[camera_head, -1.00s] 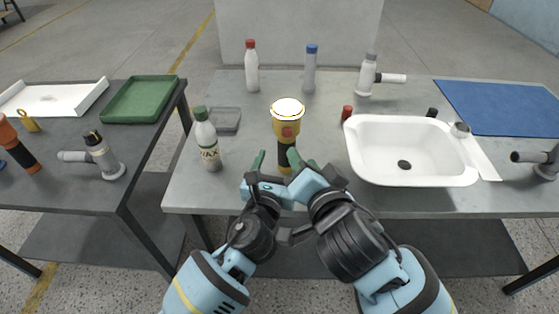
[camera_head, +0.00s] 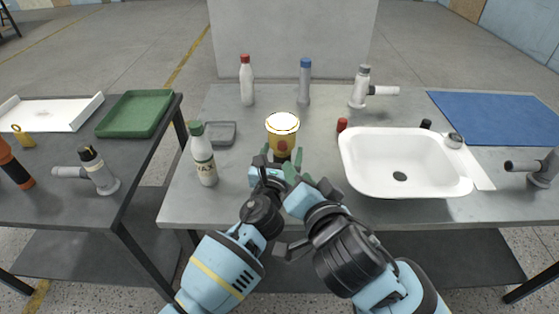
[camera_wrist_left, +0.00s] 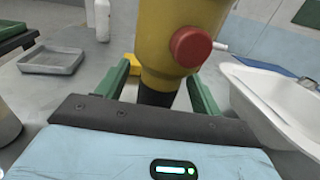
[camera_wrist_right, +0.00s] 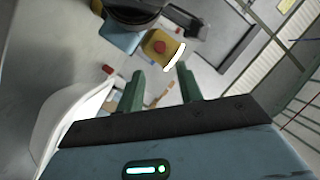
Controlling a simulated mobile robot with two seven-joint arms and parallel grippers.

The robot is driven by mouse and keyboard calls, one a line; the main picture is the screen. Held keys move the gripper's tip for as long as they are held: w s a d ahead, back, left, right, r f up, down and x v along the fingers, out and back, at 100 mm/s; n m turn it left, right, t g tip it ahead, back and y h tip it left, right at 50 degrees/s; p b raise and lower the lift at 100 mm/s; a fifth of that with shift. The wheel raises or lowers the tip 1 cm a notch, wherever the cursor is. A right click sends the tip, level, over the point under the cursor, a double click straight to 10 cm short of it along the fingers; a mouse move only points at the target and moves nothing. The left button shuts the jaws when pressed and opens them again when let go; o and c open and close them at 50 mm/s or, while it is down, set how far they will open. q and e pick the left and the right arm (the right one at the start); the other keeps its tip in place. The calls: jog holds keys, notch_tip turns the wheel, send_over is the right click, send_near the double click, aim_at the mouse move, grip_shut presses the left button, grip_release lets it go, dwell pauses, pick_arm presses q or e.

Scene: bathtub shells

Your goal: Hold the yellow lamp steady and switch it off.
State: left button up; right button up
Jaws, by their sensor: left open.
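The yellow lamp (camera_head: 282,124) stands upright near the table's front edge, its white lens facing up and looking lit. Its red button (camera_wrist_left: 191,47) faces my side. My left gripper (camera_wrist_left: 160,86) is open, with its green fingers on either side of the lamp's black handle (camera_wrist_left: 157,94); I cannot tell if they touch it. My right gripper (camera_wrist_right: 161,80) has its fingers apart with nothing gripped. It is low beside the left gripper in the head view. The lamp's head (camera_wrist_right: 157,46) shows beyond its fingertips. The arms hide the lamp's lower part in the head view.
A white-and-green bottle (camera_head: 203,155) stands left of the lamp, with a grey tray (camera_head: 221,133) behind it. A white basin (camera_head: 404,190) and a small red-capped thing (camera_head: 341,125) are to the right. Taller bottles (camera_head: 247,82) stand behind.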

pick_arm(q)
jog(key=shift+w, duration=0.2)
jog(key=c, duration=1.1)
jog(key=shift+c, duration=0.3)
pick_arm(e)
grip_shut()
dwell(0.8)
